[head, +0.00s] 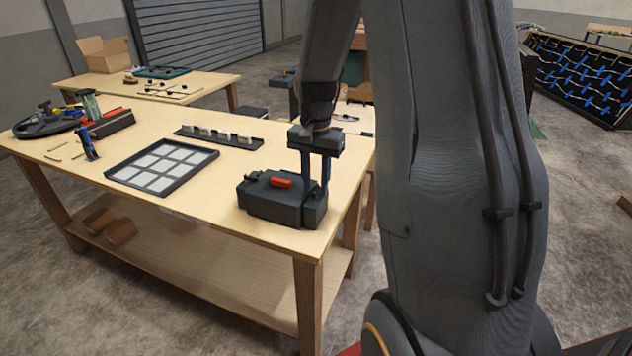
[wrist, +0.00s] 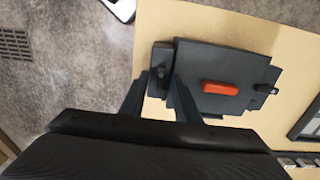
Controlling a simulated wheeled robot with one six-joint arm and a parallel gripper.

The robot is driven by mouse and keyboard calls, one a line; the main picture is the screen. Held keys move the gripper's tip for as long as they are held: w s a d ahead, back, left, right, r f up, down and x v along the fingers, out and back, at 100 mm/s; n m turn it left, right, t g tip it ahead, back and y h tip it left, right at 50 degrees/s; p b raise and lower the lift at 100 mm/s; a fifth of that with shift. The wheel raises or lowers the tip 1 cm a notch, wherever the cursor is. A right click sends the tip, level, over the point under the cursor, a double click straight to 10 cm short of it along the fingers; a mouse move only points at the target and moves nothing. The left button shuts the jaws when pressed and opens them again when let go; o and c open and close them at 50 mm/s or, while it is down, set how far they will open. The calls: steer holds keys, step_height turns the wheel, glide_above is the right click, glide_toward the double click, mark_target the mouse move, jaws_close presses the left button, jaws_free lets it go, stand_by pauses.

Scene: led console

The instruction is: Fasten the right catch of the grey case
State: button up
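The grey case (head: 268,205) stands on the near right corner of the wooden table, with an orange grip (head: 281,182) on its lid. In the wrist view, the grey case (wrist: 240,64) shows from above, with a small dark catch (wrist: 269,90) on its right side there. A dark block (wrist: 161,57) is on the opposite side, where the right catch seems to be; its state is unclear. My gripper (head: 316,180) points down at the case's right end. In the wrist view, my gripper (wrist: 161,77) has its fingers apart around this block; contact cannot be told.
A black-framed panel of pale squares (head: 163,168) lies left of the case. Behind it is a dark strip (head: 219,138) with several white pieces. A red and dark box (head: 110,123) and a round dark object (head: 45,123) are at the left. Bare tabletop surrounds the case.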

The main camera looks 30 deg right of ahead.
steer(key=shift+f, duration=0.1)
jaws_close()
steer(key=shift+n, duration=0.4)
steer(key=n+p, duration=0.1)
steer(key=n, duration=0.2)
steer(key=shift+a+p, duration=0.1)
steer(key=shift+p, duration=0.25)
steer(key=n+p, duration=0.1)
steer(key=n, duration=0.2)
steer(key=shift+w+a+n, duration=0.1)
steer(key=shift+n, duration=0.2)
steer(key=n+p, duration=0.2)
steer(key=n, duration=0.3)
steer(key=shift+a, duration=0.2)
steer(key=n+p, duration=0.1)
steer(key=n, duration=0.4)
steer(key=shift+a, duration=0.1)
steer(key=shift+n, duration=0.4)
